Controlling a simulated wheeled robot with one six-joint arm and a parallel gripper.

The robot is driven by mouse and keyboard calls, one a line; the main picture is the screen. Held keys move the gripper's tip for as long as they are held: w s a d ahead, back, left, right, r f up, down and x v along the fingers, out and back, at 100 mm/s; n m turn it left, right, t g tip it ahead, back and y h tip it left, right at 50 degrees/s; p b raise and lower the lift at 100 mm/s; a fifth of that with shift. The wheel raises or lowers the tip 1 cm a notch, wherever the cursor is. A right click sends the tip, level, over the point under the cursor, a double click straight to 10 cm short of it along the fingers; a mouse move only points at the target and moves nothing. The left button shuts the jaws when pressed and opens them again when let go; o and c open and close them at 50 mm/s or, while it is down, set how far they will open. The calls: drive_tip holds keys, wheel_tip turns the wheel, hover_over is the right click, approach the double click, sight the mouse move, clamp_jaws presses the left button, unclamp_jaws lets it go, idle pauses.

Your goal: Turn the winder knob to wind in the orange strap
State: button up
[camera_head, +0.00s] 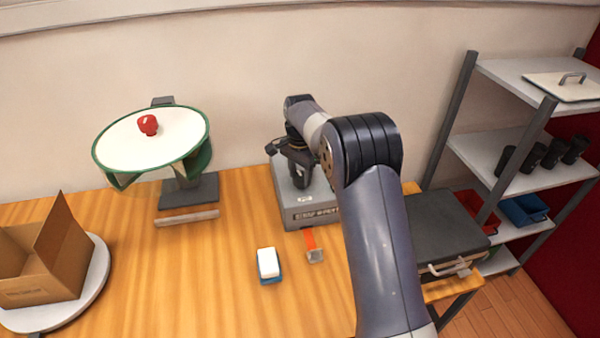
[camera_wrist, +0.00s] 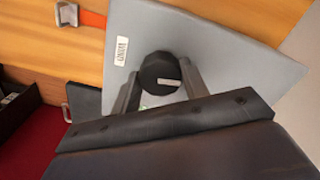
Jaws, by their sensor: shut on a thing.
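The winder is a grey box (camera_head: 303,214) on the wooden table, below my arm. Its black round knob (camera_wrist: 160,72) sits on the box's top face in the wrist view, with a small light mark on it. My gripper (camera_wrist: 160,84) is shut on the knob, one finger on each side. In the head view my gripper (camera_head: 300,178) is over the box, and the knob is mostly hidden. The orange strap (camera_head: 310,239) comes out of the box's front and ends in a metal buckle (camera_head: 315,256) on the table. The strap (camera_wrist: 94,19) and buckle (camera_wrist: 67,14) also show in the wrist view.
A blue-and-white block (camera_head: 268,264) lies left of the buckle. A green-rimmed round stand (camera_head: 125,150) with a red object on top is at the left. An open cardboard box (camera_head: 45,265) is at the far left. A dark case (camera_head: 445,228) and shelves (camera_head: 520,160) are at the right.

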drive_tip(key=n, duration=0.4)
drive_tip(key=shift+n, duration=0.3)
drive_tip(key=n, duration=0.3)
drive_tip(key=shift+d+n, duration=0.1)
drive_tip(key=shift+n, duration=0.3)
drive_tip(key=n, duration=0.3)
drive_tip(key=shift+n, duration=2)
drive_tip(key=o, duration=1)
drive_tip(key=shift+c, duration=0.2)
drive_tip(key=shift+r, duration=0.1)
